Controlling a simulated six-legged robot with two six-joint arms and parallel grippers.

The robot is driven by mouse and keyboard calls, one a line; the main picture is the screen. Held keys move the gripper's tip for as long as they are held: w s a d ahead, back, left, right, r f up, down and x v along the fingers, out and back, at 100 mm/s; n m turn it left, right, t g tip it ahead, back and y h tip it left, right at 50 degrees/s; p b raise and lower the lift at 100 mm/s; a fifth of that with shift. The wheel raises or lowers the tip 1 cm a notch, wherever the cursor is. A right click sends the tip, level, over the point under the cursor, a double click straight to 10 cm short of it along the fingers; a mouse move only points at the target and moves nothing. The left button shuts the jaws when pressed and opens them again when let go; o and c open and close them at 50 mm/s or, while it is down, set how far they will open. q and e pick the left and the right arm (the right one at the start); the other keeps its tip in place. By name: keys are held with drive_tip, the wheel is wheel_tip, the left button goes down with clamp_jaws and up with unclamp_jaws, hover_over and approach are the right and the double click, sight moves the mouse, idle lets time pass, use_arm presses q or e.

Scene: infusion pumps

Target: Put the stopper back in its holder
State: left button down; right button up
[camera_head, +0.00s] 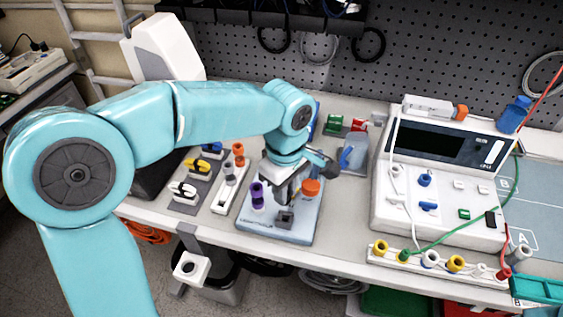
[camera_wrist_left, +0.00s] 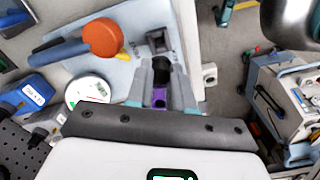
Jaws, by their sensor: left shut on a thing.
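My left gripper (camera_head: 284,198) points down over a pale blue plate (camera_head: 268,232) on the bench. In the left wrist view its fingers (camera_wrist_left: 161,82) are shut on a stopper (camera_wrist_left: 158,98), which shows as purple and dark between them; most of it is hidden. A small dark square block (camera_head: 285,217), which looks like the holder, stands on the plate just in front of the fingers; it also shows beyond the fingertips in the wrist view (camera_wrist_left: 157,40). A purple cylinder (camera_head: 257,193) shows left of the gripper in the head view. My right gripper is not in view.
An orange round cap (camera_head: 310,187) is close to the right of the gripper. Connectors on grey strips (camera_head: 222,193) stand to the left. A white pump unit (camera_head: 440,175) with cables and colored sockets stands to the right. The bench's front edge is near the plate.

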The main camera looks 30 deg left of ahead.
use_arm(q)
drive_tip(key=shift+f+b, duration=1.85)
drive_tip(key=shift+f, duration=0.6)
drive_tip(key=shift+f+b, duration=0.95)
drive_tip(key=shift+f, duration=0.25)
drive_tip(key=shift+c, duration=2.2)
unclamp_jaws()
drive_tip(key=shift+r, duration=0.1)
drive_tip(key=shift+w+r, duration=0.1)
